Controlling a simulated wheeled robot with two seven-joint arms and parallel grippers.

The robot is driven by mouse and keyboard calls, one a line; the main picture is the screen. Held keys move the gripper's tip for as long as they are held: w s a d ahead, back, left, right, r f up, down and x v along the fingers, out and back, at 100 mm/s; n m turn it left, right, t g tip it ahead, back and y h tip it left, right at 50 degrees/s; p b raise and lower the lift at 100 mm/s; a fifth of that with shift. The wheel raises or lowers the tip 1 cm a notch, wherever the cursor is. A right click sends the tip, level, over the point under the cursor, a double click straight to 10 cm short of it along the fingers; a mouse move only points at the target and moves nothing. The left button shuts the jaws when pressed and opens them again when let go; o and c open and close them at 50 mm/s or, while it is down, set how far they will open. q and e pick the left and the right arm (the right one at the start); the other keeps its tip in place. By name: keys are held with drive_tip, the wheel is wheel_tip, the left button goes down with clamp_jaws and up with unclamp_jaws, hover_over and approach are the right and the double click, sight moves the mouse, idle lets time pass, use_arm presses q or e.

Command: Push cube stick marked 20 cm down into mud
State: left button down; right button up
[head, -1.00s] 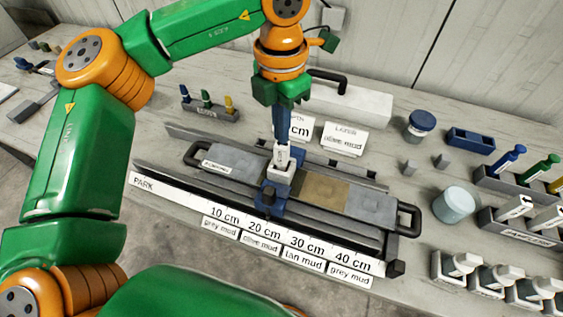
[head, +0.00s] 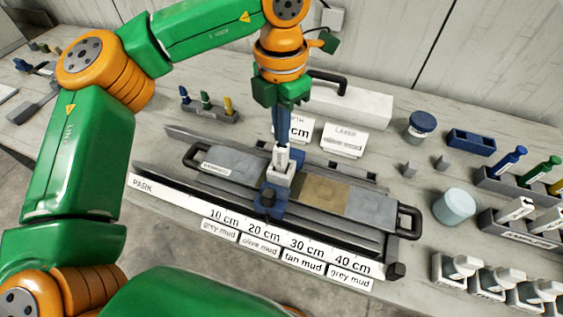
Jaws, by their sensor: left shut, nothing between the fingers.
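My left gripper (head: 282,143) points straight down with its blue fingers shut and empty. Its tips are at or just above the top of a small light grey stick (head: 281,158); I cannot tell whether they touch. The stick stands upright in a white block guide (head: 280,174) on a blue carriage (head: 270,205). The carriage straddles a long liner (head: 233,167) with grey, olive and tan mud sections, near the 20 cm mark of the white scale (head: 262,231). The stick's lower end and any marking on it are hidden. My right gripper is not in view.
Behind the liner stand a depth sign (head: 301,130), partly hidden by my fingers, and a layer sign reading olive mud (head: 344,139). A black handle (head: 409,221) rises at the liner's right end. A pale blue cylinder (head: 454,206) and several racked tools stand right.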

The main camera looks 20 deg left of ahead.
use_arm(q)
drive_tip(key=shift+f, duration=0.15)
idle(0.5)
drive_tip(key=shift+f+b, duration=0.45)
drive_tip(key=shift+b, duration=0.1)
drive_tip(key=shift+f+b, duration=0.7)
drive_tip(key=shift+f, duration=0.15)
idle(0.4)
wheel_tip(320, 180, up, 7)
drive_tip(key=p, duration=0.6)
drive_tip(key=shift+r, duration=0.2)
drive_tip(key=shift+f, duration=0.15)
